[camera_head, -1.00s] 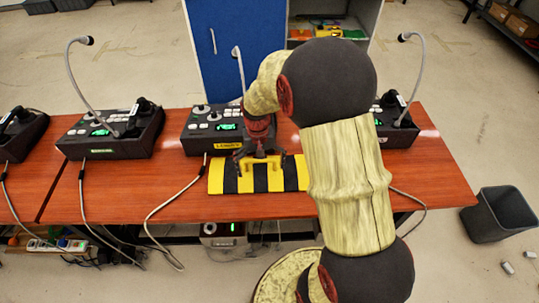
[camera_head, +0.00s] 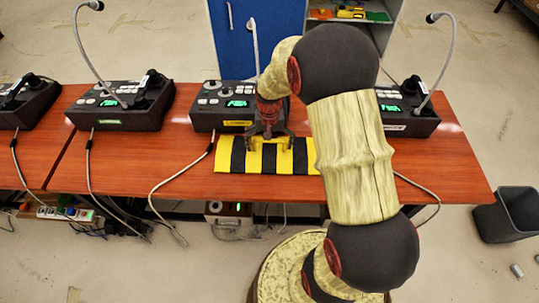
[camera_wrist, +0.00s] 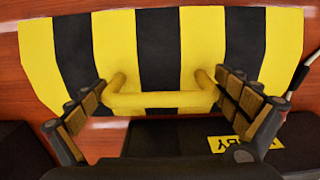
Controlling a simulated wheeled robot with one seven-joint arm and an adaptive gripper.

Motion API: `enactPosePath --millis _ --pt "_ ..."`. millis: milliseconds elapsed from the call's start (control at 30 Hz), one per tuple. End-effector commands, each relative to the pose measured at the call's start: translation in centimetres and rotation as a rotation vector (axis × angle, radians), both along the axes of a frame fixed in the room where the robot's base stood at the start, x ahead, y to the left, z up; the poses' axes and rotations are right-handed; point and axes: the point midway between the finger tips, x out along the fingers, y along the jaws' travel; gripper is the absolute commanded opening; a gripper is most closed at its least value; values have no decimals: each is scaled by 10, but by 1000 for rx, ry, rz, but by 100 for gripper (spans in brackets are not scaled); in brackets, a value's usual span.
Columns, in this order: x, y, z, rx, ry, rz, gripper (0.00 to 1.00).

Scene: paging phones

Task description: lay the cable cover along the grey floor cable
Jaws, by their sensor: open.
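The cable cover (camera_head: 227,155), striped yellow and black, lies flat on the red-brown table in front of the middle paging phone. Its yellow bar handle (camera_wrist: 160,100) stands up from the near part of the cover in the wrist view. My gripper (camera_head: 271,143) is over the cover; the wrist view shows its open fingers (camera_wrist: 160,86) on either side of the handle, close to its two ends. My arm hides part of the cover's right side in the head view. I cannot pick out the grey floor cable for certain.
Paging phones with gooseneck microphones (camera_head: 120,105) stand along the table (camera_head: 120,175). Grey cords (camera_head: 165,185) hang over its front edge. A power strip (camera_head: 65,213) lies below at left. A dark bin (camera_head: 508,215) stands on the floor at right. A blue cabinet (camera_head: 258,40) is behind.

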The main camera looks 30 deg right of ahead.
Motion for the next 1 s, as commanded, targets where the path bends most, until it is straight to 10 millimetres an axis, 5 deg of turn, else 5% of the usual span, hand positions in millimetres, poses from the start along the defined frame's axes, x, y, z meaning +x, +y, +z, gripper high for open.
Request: enactPosePath --millis 233,1000 --pt "1 0 -2 0 -2 0 100" --pt "0 0 -3 1 -1 -1 56"
